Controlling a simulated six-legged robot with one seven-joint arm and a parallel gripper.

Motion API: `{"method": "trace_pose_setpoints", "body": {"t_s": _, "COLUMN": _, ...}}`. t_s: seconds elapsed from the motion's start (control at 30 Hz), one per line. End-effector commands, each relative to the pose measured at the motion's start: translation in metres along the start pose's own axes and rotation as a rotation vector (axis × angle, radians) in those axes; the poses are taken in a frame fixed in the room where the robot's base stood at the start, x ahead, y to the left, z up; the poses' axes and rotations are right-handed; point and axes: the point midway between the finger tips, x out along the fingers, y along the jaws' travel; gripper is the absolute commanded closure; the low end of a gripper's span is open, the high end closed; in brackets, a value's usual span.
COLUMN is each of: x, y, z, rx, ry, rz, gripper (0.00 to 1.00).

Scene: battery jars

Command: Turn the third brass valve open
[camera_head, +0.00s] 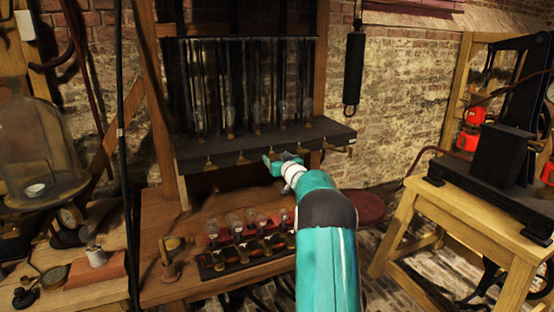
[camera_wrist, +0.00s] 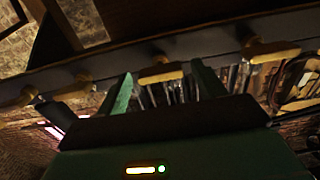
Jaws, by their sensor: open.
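A row of small brass valves lines the front edge of a dark shelf (camera_head: 190,153) under tall glass jars. In the head view, the first (camera_head: 209,163) and second (camera_head: 243,158) valves from the left show clearly. My gripper (camera_head: 276,159) is at the shelf edge just right of them and covers the spot where the third would sit. In the wrist view, my gripper (camera_wrist: 162,70) is open, with a brass valve (camera_wrist: 161,73) showing between its two green fingers. Whether the fingers touch it cannot be told. Other brass valves (camera_wrist: 268,50) show on either side.
Glass jars (camera_head: 258,85) stand on the shelf. Below is a wooden bench (camera_head: 165,285) with a rack of small bulbs (camera_head: 235,222). A glass dome (camera_head: 38,150) is at left. A wooden stand (camera_head: 450,215) with black apparatus is at right. A black cylinder (camera_head: 354,68) hangs behind.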

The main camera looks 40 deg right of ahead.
Motion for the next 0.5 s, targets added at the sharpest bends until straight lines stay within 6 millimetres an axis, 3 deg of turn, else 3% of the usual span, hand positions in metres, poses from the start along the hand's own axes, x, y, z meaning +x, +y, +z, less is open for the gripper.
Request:
{"method": "trace_pose_setpoints", "body": {"t_s": 0.17, "x": 0.0001, "y": -0.0005, "z": 0.0004, "rx": 0.0, "ry": -0.001, "rz": -0.001, "gripper": 0.31}}
{"method": "trace_pose_setpoints", "body": {"t_s": 0.4, "x": -0.0002, "y": -0.0005, "z": 0.0005, "rx": 0.0, "ry": -0.001, "rz": -0.001, "gripper": 0.76}}
{"method": "trace_pose_setpoints", "body": {"t_s": 0.5, "x": -0.0002, "y": -0.0005, "z": 0.0006, "rx": 0.0, "ry": -0.001, "rz": -0.001, "gripper": 0.76}}
